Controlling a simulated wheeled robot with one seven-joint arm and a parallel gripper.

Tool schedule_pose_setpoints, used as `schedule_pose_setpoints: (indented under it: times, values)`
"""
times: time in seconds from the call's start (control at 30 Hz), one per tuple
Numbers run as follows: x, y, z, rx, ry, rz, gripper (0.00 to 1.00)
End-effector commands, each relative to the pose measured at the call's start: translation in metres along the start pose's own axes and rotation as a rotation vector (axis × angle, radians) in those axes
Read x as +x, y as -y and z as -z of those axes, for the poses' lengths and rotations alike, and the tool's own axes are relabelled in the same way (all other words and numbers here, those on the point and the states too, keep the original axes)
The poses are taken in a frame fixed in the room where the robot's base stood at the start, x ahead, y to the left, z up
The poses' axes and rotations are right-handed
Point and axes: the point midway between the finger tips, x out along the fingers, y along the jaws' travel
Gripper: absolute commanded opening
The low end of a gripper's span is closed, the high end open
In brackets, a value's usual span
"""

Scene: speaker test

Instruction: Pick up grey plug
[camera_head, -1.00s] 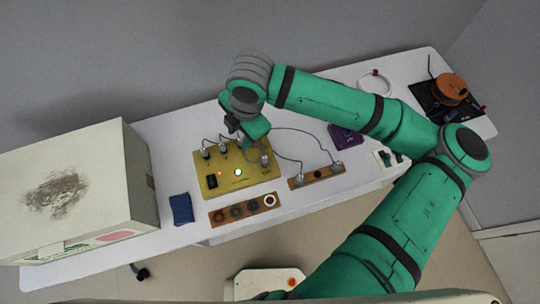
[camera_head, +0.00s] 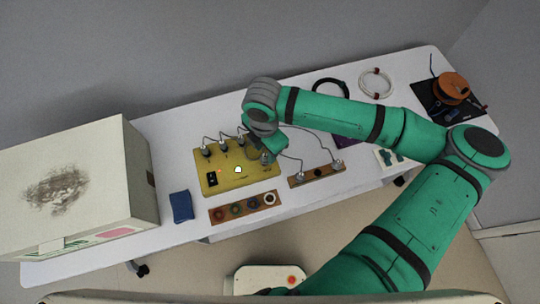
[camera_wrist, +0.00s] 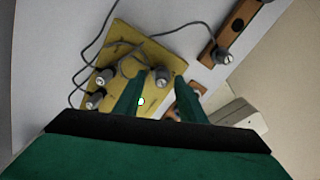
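Several grey plugs stand on the yellow box. One grey plug (camera_wrist: 162,77) shows between the two green fingers of my gripper (camera_wrist: 158,80) in the wrist view. The fingers are open, with a visible gap on both sides of that plug; whether they reach down to its height is unclear. Other grey plugs, one (camera_head: 205,152) at the box's left and another (camera_head: 242,140) further right, stand near the back edge with cables. In the head view my gripper (camera_head: 263,150) is over the right end of the yellow box (camera_head: 210,184) and partly hides it.
A wooden strip (camera_head: 318,181) with two more grey plugs is right of the box. A wooden strip with coloured rings (camera_head: 218,217) lies in front. A blue item (camera_head: 181,207) and a large carton (camera_head: 100,160) are left. Loose grey cables (camera_wrist: 100,45) loop near my gripper.

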Motion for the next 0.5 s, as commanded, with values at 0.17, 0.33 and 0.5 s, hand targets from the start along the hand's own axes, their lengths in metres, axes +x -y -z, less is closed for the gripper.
schedule_pose_setpoints:
  times: [0.17,0.33,0.5]
  values:
    - [0.024,0.001,0.001,0.002,-0.002,0.001,0.37]
    - [0.032,0.001,0.001,0.001,-0.001,0.0,0.37]
    - [0.032,0.0,0.001,0.0,0.0,0.0,0.37]
